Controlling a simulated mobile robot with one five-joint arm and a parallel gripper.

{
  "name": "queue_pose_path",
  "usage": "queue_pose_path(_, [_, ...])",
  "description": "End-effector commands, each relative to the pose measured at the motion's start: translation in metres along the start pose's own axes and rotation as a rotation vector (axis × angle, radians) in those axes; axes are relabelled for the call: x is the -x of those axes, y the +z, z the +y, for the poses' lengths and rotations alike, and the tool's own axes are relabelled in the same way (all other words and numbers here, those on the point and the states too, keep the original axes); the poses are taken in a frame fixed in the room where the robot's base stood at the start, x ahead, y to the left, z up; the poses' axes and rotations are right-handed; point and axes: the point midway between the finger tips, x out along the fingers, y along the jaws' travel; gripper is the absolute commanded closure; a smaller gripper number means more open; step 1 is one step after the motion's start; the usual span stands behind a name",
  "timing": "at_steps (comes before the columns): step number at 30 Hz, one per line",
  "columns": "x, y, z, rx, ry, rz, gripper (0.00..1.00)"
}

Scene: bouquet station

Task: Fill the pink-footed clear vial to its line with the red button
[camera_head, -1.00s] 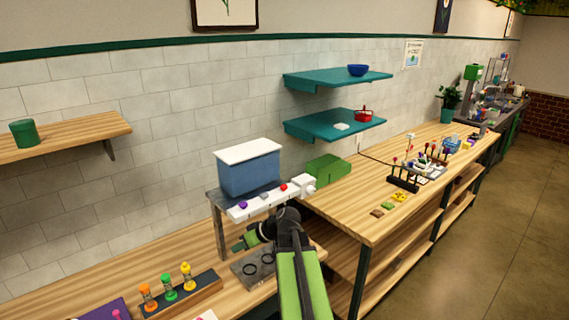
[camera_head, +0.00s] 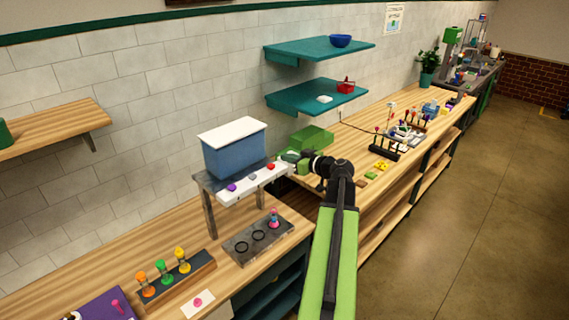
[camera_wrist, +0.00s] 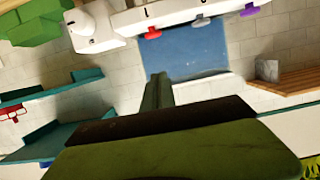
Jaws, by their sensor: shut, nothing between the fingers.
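The pink-footed vial (camera_head: 274,219) stands upright on the right spot of the dark plate (camera_head: 240,250), below the dispenser. Its fill level and line are too small to read. The red button (camera_head: 271,166) is at the right of the white button bar (camera_head: 255,185); it also shows in the wrist view (camera_wrist: 151,30), where the picture looks upside down. My gripper (camera_head: 285,156) is shut and empty, close to the bar's right end and apart from the vial. In the wrist view its dark green fingers (camera_wrist: 158,92) point toward the blue tank. Whether it touches anything is unclear.
The blue tank (camera_head: 235,150) with a white lid sits on the dispenser stand. Purple (camera_head: 231,187) and grey (camera_head: 252,176) buttons share the bar. A rack (camera_head: 176,281) with orange, green and yellow vials stands at lower left. A green box (camera_head: 312,137) is behind my gripper.

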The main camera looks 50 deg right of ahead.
Motion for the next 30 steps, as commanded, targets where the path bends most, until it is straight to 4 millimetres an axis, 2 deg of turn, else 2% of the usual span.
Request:
queue_pose_path(3, [-0.029,0.003,0.003,0.000,-0.001,0.000,1.00])
queue_pose_path(10, [-0.077,0.003,0.004,0.000,0.001,-0.001,1.00])
queue_pose_path(12, [-0.078,0.024,0.003,-0.001,0.004,-0.001,1.00])
queue_pose_path(16, [-0.081,0.037,0.003,-0.001,0.004,-0.001,1.00])
queue_pose_path(30, [-0.081,0.040,0.003,-0.001,0.004,-0.001,1.00])
